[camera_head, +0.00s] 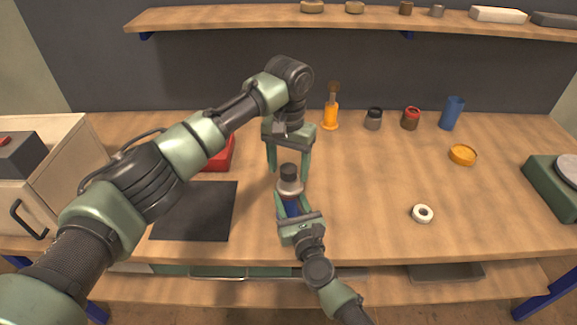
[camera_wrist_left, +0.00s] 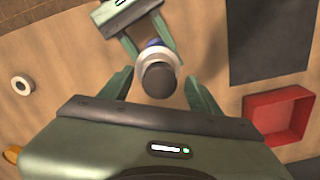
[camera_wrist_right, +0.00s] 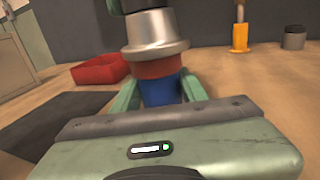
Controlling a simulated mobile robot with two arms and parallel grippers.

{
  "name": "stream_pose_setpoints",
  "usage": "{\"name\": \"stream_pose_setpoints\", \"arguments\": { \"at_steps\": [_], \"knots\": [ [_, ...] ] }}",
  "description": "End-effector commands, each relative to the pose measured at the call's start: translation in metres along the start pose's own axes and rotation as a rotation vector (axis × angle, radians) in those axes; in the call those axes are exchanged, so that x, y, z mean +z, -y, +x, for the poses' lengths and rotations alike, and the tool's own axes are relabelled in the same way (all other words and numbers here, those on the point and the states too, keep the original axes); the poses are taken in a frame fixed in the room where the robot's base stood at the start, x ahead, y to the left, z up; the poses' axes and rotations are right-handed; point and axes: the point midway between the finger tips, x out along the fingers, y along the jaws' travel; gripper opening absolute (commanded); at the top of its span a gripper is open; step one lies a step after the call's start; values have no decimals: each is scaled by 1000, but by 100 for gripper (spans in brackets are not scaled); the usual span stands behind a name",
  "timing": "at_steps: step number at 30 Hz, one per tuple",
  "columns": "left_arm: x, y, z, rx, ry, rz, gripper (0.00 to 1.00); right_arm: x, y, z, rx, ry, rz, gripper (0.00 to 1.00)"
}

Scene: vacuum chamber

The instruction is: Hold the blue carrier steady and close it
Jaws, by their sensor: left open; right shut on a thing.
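The blue carrier (camera_head: 292,208) stands upright over the front middle of the bench. In the right wrist view its blue body (camera_wrist_right: 160,90) has a red-brown band above it. A silver cap (camera_wrist_right: 155,33) with a dark knob (camera_head: 288,171) sits on top; whether it is fastened cannot be told. My right gripper (camera_head: 294,203) is shut on the blue body from the front. My left gripper (camera_head: 288,175) points down from above, open. In the left wrist view its fingers stand on either side of the knob (camera_wrist_left: 158,80), with gaps showing.
A black mat (camera_head: 195,212) and red tray (camera_head: 220,155) lie to the left. A white ring (camera_head: 422,214) and orange dish (camera_head: 463,154) lie to the right. An orange holder (camera_head: 331,117), two jars and a blue cylinder (camera_head: 452,113) stand at the back. Bench right of the carrier is mostly clear.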

Motion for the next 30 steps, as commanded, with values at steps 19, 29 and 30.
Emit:
{"name": "stream_pose_setpoints", "arguments": {
  "at_steps": [19,29,30],
  "knots": [
    [-1,0,-102,0,-1,-1,63,0,0,0,0,0,0,0],
    [0,0,-120,0,1,0,63,0,0,0,0,0,0,0],
    [0,0,-120,0,1,0,63,0,0,0,0,0,0,0]
  ]
}}
